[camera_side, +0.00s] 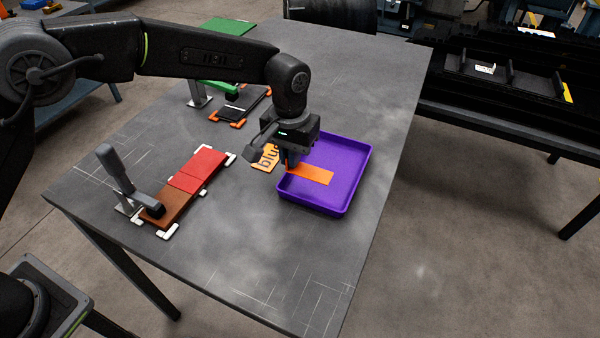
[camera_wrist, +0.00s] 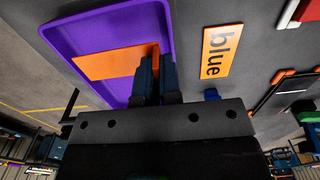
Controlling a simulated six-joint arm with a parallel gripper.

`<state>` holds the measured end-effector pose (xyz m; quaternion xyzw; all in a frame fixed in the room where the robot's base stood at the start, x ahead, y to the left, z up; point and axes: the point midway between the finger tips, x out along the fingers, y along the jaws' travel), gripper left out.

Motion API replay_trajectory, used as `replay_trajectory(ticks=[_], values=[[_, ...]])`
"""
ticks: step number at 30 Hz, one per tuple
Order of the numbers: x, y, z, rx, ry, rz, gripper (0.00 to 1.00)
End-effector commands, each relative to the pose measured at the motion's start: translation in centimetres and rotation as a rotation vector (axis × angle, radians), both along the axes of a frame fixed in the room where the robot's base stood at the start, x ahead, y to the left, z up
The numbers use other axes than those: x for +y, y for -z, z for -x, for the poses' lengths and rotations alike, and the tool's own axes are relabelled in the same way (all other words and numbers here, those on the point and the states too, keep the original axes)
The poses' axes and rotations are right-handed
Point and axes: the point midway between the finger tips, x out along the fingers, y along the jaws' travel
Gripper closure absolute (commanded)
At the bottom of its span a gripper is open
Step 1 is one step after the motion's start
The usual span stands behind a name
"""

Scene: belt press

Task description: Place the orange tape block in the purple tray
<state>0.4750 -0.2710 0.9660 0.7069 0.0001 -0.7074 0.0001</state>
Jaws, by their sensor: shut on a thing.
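The orange tape block (camera_side: 312,174) is a flat orange strip inside or just over the purple tray (camera_side: 345,205), near the tray's left side. I cannot tell whether it touches the tray floor. My gripper (camera_side: 291,163) is at the tray's left edge, shut on the block's near end. In the wrist view the orange block (camera_wrist: 105,63) lies across the purple tray (camera_wrist: 60,40), and my gripper fingers (camera_wrist: 152,70) are closed on its right end. The fingers hide that end of the block.
An orange plate marked "blue" (camera_wrist: 222,52) lies on the table beside the tray. A clamp fixture (camera_side: 120,175) with brown and red blocks (camera_side: 198,170) stands at the left. A second fixture with a green-handled clamp (camera_side: 215,87) stands behind. The front table area is clear.

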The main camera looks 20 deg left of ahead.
Motion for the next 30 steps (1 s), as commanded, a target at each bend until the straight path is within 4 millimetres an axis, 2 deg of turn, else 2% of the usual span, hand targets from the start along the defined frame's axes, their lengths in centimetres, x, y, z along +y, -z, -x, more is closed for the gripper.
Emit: replay_trajectory(ticks=[1, 5, 8, 16, 28, 30], values=[[-0.7, 0.5, 0.0, 0.000, 0.003, 0.000, 1.00], [-1.6, 1.0, 0.0, 0.000, 0.000, 0.000, 1.00], [-1.7, 1.4, 0.0, 0.000, 0.000, 0.000, 1.00], [-1.7, 4.9, 0.0, 0.001, 0.000, 0.000, 1.00], [-1.7, 5.4, 0.0, 0.000, 0.000, 0.000, 1.00], [-1.7, 5.4, 0.0, 0.000, 0.001, 0.001, 0.89]])
